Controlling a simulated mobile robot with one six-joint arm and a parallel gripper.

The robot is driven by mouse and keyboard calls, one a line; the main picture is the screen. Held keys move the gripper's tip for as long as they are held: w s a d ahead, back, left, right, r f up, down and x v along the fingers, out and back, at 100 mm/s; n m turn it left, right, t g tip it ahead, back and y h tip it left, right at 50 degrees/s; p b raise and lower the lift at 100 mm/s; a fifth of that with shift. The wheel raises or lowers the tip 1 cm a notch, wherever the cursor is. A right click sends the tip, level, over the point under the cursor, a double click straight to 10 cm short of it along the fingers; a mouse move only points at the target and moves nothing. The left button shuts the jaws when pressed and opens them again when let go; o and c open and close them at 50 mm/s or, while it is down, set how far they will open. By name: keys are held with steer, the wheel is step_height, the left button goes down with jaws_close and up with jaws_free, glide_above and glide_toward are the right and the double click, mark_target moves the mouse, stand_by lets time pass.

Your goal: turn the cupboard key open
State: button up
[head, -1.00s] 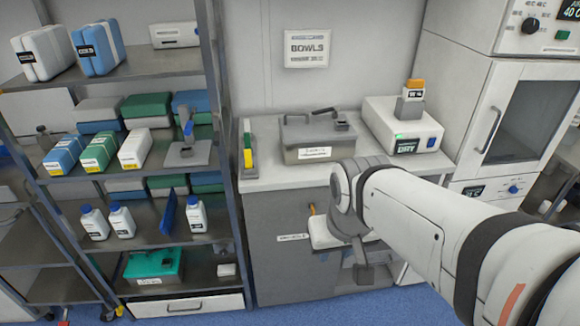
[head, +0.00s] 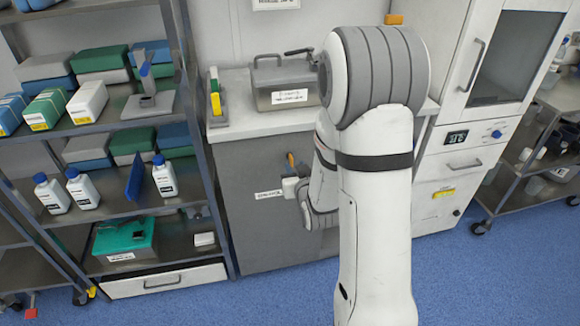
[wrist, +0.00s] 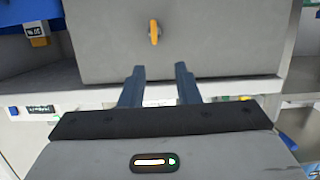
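In the wrist view the key (wrist: 154,32) stands upright on the plain grey door (wrist: 215,35). My gripper (wrist: 160,69) has its two blue-grey fingers apart with nothing between them. The key lies beyond the fingertips, roughly in line with the gap, and is not touching them. In the head view my gripper is mostly hidden behind my arm, close to the key.
A grey lidded box (head: 285,82) and a yellow-green item (head: 215,95) stand on the worktop (head: 240,123) above the cupboard. A loaded shelf rack (head: 208,150) is close on the left. A white cabinet (head: 445,180) stands right. The blue floor (head: 460,270) in front is clear.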

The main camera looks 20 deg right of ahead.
mark_target(292, 160)
steer(key=shift+w+d+f+t+b, duration=0.15)
steer(key=shift+w+f+t, duration=0.35)
steer(key=shift+w, duration=0.75)
steer(key=shift+w+d+f+t+b, duration=0.2)
steer(key=shift+w+f+t, duration=0.3)
steer(key=shift+w, duration=0.8)
steer(key=shift+w+d+f+t+b, duration=0.15)
steer(key=shift+w+f+t, duration=0.15)
steer(key=shift+w+f, duration=0.65)
steer(key=shift+w+r, duration=0.3)
steer(key=shift+c, duration=0.6)
jaws_close()
